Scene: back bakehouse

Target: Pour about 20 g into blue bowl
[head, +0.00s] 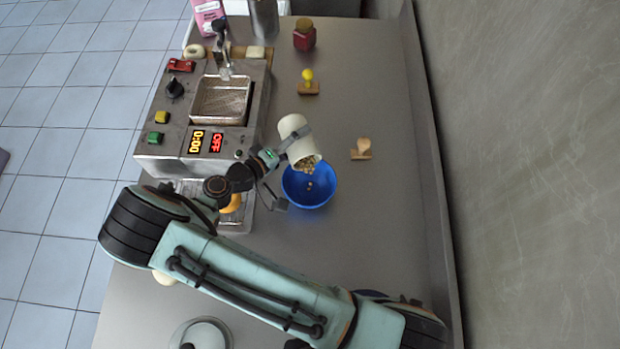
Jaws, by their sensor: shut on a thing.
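The blue bowl (322,196) stands on the grey counter just right of the fryer-like machine. My gripper (288,147) is shut on a cream cup (295,130) and holds it tilted above the bowl's far edge. The cup's mouth points down toward the bowl, and small tan pieces (308,163) show at its mouth. A few brown pieces (309,185) show in or above the bowl; I cannot tell whether they are falling or lying there. Part of the bowl's far rim is hidden by the cup.
The machine (170,140) with a wire basket (220,100) and displays reading 0:00 and OFF stands left. A stamp with a yellow knob (308,82), a wooden-knobbed stamp (361,150) and a red jar (304,35) stand on the counter. The counter right of the bowl is clear up to the raised edge.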

